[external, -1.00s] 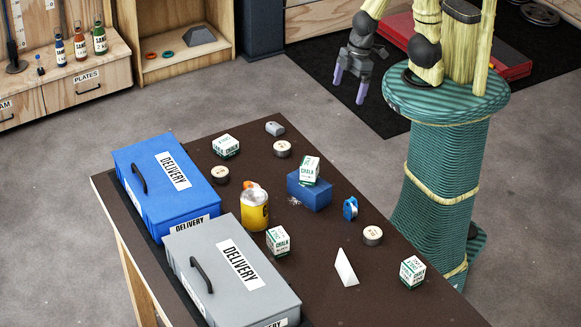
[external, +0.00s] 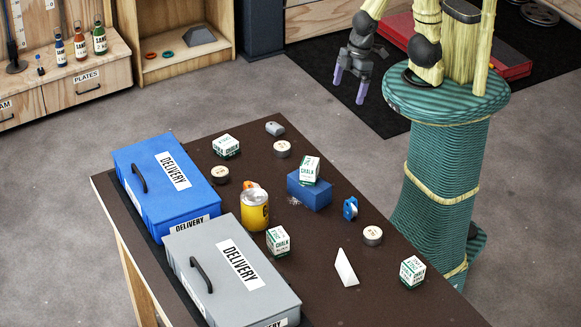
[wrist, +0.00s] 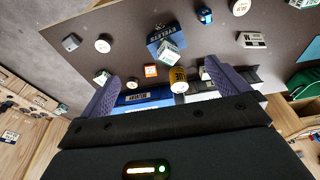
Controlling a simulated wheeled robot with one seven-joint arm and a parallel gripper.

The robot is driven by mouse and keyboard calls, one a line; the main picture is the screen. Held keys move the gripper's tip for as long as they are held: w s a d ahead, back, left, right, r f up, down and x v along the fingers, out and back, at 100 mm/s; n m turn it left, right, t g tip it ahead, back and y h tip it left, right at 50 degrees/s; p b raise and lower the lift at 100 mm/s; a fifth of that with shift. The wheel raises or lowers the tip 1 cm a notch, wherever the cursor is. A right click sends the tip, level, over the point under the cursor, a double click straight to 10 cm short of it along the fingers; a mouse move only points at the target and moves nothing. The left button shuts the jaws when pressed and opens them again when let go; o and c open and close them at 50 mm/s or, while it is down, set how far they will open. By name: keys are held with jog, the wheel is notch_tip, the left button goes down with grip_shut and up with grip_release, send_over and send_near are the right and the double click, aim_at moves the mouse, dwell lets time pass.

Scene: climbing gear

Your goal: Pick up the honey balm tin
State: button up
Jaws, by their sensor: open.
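Three small round tins with pale lids stand on the dark table: one at the back (external: 282,148), one beside the blue box (external: 220,174) and one at the right (external: 372,235). Their labels are too small to read, so I cannot tell which is the honey balm tin. The wrist view shows the back tin (wrist: 103,43) at upper left and the right tin (wrist: 241,8) at the top edge. My gripper (external: 350,88) is open and empty, high beyond the table's far edge and apart from all the tins. Its two purple fingers point down.
A blue delivery box (external: 148,205) and a grey one (external: 205,262) line the left side. A yellow can (external: 254,214), chalk boxes (external: 278,241), a blue block (external: 309,194), a blue roll (external: 350,209) and a white wedge (external: 345,267) stand among the tins. Gaps separate them.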

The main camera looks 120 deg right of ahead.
jog(key=c, duration=0.5)
jog(key=shift+f, duration=0.1)
jog(key=s+a+f+n+h+b, duration=0.2)
jog(key=a+f+n+h+b, duration=0.3)
jog(key=f+n, duration=0.4)
jog(key=s+a+f+n+h+b, duration=0.2)
jog(key=a+f+n+b, duration=0.55)
jog(key=f+n, duration=0.2)
jog(key=s+a+f+n+t+y+b, duration=0.2)
jog(key=a+f+n+t+b, duration=0.2)
jog(key=a+n, duration=0.3)
jog(key=s+a+f+n+t+y+b, duration=0.2)
jog(key=a+f+n+t+b, duration=0.2)
jog(key=a+n+t, duration=0.3)
jog(key=a+n, duration=0.1)
jog(key=a, duration=0.2)
jog(key=shift+a+f+b, duration=0.15)
jog(key=shift+a+b, duration=0.15)
jog(key=shift+a, duration=0.05)
jog(key=shift+w, duration=0.15)
